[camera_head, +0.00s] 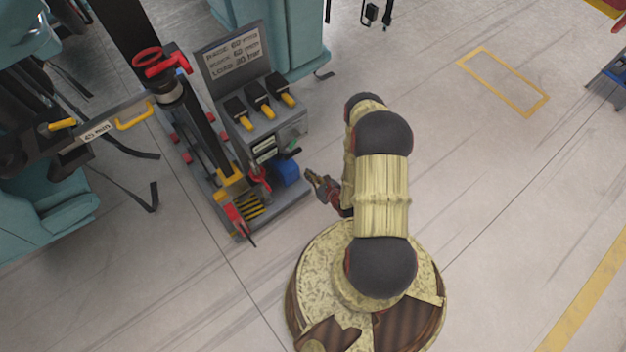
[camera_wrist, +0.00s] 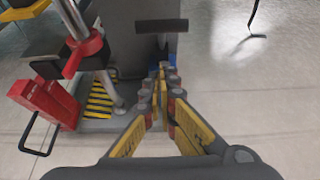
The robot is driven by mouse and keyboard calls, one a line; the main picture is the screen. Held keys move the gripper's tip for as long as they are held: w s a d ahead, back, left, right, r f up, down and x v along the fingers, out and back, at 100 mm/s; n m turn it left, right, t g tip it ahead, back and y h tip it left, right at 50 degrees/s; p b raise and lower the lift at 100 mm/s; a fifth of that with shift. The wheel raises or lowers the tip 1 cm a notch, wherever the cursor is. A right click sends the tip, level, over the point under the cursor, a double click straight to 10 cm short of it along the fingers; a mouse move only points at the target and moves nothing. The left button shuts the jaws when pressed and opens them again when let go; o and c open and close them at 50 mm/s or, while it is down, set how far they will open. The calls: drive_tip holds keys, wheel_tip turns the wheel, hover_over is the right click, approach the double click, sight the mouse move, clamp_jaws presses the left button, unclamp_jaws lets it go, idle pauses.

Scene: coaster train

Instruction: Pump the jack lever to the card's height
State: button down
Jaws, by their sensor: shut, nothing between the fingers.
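The card (camera_head: 232,58) is a grey panel whose small text seems to read raise 60 mm, block 60 mm, load 30 bar. The jack (camera_head: 200,125) stands left of it, with a dark column and a red top wheel (camera_head: 160,62). A dark crossbar handle (camera_wrist: 161,26), perhaps the jack lever, lies beyond my fingertips in the wrist view. My gripper (camera_head: 312,180) is right of the jack base, its fingers together and empty. In the wrist view my gripper (camera_wrist: 160,85) points towards the handle, seemingly apart from it. The handle's link to the jack is unclear.
A console with several yellow-tipped black levers (camera_head: 263,104) stands below the card. A blue cylinder (camera_head: 286,173) sits at the base edge. A red block (camera_wrist: 45,103) with a black loop is left of my gripper.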

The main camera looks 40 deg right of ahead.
drive_tip(key=w+b, duration=0.2)
drive_tip(key=w, duration=0.5)
drive_tip(key=shift+w+a+f, duration=0.15)
drive_tip(key=shift+w+f, duration=0.15)
drive_tip(key=shift+w, duration=0.1)
